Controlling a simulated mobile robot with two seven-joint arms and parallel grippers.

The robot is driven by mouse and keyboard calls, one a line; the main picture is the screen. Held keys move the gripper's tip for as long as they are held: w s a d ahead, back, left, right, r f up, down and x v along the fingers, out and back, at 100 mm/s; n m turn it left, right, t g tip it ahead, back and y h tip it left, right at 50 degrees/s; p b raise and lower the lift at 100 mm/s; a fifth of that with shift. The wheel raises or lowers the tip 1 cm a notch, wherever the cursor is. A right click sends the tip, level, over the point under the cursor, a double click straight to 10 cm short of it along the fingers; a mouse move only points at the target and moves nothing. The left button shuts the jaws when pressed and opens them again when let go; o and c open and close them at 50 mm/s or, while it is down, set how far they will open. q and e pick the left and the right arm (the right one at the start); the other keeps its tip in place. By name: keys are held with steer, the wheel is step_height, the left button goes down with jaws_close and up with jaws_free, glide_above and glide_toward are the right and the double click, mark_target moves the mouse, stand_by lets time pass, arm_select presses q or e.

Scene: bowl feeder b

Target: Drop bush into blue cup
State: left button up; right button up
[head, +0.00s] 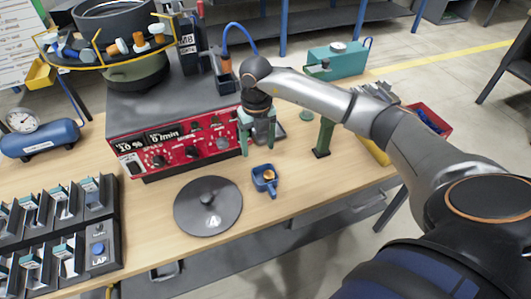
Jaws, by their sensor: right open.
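The small blue cup (258,186) stands on the wooden table in front of the red control panel. A brass-coloured bush (269,175) shows inside the cup's rim, near its right side. My right gripper (258,149) points down, just behind and above the cup, with its green fingers spread apart. I see nothing held between the fingers. My left gripper is not in view.
A green post (323,140) stands right of my gripper. The table right of the cup is clear.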

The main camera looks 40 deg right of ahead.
step_height(320, 180, up, 7)
steer(key=shift+r, duration=0.15)
stand_by(0.4)
